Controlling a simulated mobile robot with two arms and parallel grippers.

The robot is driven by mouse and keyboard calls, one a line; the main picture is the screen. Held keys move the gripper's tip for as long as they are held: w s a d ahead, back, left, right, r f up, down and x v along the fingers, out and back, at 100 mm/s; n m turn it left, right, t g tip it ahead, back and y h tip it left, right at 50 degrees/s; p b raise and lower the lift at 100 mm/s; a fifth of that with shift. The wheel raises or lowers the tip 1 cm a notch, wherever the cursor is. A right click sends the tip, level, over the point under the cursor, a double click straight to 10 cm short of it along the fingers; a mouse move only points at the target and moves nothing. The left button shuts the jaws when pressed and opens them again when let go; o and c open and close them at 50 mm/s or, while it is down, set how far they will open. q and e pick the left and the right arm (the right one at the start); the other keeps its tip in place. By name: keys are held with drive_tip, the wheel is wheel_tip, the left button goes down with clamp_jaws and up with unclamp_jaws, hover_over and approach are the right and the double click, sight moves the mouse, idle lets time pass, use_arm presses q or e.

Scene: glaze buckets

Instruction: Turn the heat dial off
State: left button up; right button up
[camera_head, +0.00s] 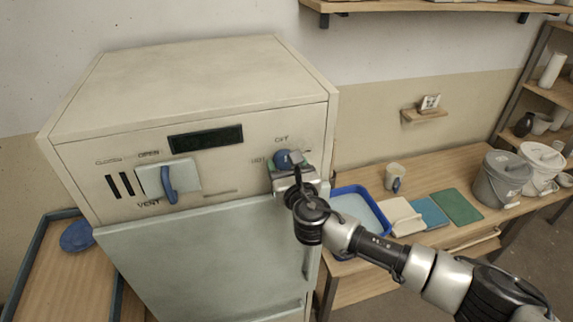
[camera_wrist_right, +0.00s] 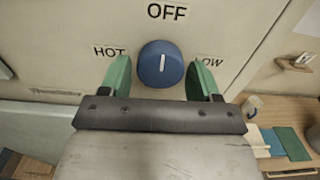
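The heat dial (camera_head: 282,158) is a round blue knob on the right of the kiln's cream front panel. In the right wrist view the dial (camera_wrist_right: 160,63) sits below the OFF label (camera_wrist_right: 167,12), between HOT on the left and a partly covered LOW on the right. A short pale mark shows near its middle, roughly upright. My right gripper (camera_head: 289,164) is at the dial. In the wrist view its green fingers (camera_wrist_right: 160,66) are open, one on each side of the dial. Narrow gaps seem to show, but I cannot tell if either finger touches. My left gripper is out of view.
A vent slider with a blue handle (camera_head: 169,184) is left on the panel, below a dark display (camera_head: 206,139). The pale kiln door (camera_head: 200,255) is below. A bench at right holds a blue tray (camera_head: 335,194), a mug (camera_head: 394,174) and lidded buckets (camera_head: 497,180).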

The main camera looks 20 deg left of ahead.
drive_tip(key=shift+o, duration=1)
drive_tip(key=shift+r, duration=0.1)
drive_tip(key=shift+d, duration=0.1)
drive_tip(key=b+v, duration=0.3)
drive_tip(key=v, duration=0.7)
drive_tip(key=shift+s+d, duration=0.2)
drive_tip(key=shift+s, duration=0.1)
